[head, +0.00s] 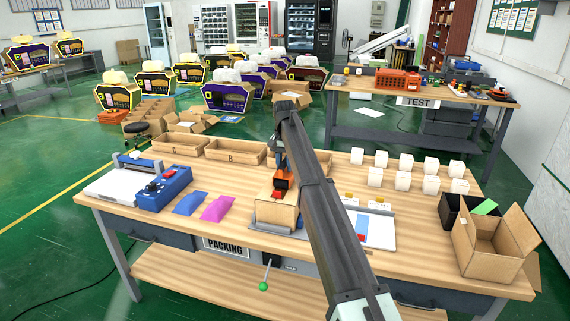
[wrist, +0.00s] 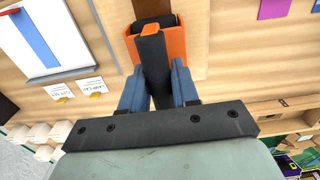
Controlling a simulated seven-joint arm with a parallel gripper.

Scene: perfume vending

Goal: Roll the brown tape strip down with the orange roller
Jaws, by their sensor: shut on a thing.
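The orange roller (head: 281,184) is held upright over a cardboard box (head: 275,214) near the front middle of the packing table. In the wrist view its orange frame (wrist: 154,31) and dark handle lie between the blue fingers of my gripper (wrist: 158,78). My gripper also shows in the head view (head: 281,160), shut on the handle. The roller and my arm hide much of the box top. I cannot tell whether the roller touches the tape.
Left of the box lie a pink packet (head: 217,208), a blue packet (head: 190,203) and a blue control box (head: 163,188). Wooden trays (head: 235,151) stand behind. Right are several white boxes (head: 403,180), a white board (head: 379,232) and an open carton (head: 490,246).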

